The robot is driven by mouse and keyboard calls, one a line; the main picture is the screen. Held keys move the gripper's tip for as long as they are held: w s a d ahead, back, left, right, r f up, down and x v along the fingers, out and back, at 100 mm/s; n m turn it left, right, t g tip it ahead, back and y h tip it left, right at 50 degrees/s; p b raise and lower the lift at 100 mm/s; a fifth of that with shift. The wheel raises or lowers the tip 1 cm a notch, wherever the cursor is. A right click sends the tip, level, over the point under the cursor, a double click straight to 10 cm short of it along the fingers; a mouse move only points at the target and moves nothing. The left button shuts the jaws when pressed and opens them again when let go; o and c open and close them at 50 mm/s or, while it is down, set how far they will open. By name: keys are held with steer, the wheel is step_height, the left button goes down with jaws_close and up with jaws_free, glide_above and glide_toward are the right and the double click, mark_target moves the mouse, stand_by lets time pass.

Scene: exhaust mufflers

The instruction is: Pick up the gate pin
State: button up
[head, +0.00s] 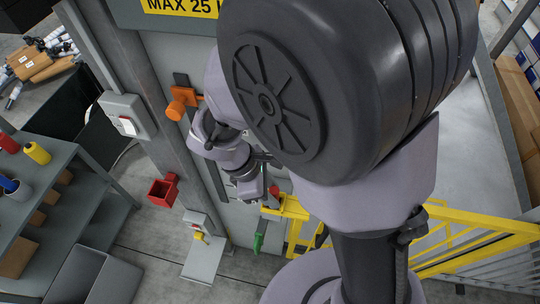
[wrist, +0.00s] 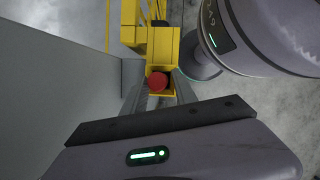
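The gate pin shows a red round head (wrist: 157,81) in the wrist view, in front of a yellow bracket (wrist: 161,47). Its shaft is hidden. In the head view a small red spot (head: 274,190), which seems to be the same head, is beside the yellow bracket (head: 291,207). My gripper (wrist: 159,80) has its fingers apart, one on each side of the red head, with yellow showing between the head and the fingers. It is open and does not appear to touch the head. In the head view my gripper (head: 264,198) is partly hidden by its own wrist.
A grey panel with an orange knob (head: 181,103) stands behind my arm. Yellow railing (head: 470,240) runs at lower right. A red bin (head: 163,191) and a green handle (head: 259,241) are nearby. A grey shelf (head: 60,190) with coloured items stands at left.

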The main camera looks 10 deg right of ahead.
steer(key=shift+x, duration=1)
steer(key=shift+w+a, duration=0.1)
jaws_close()
steer(key=shift+r, duration=0.15)
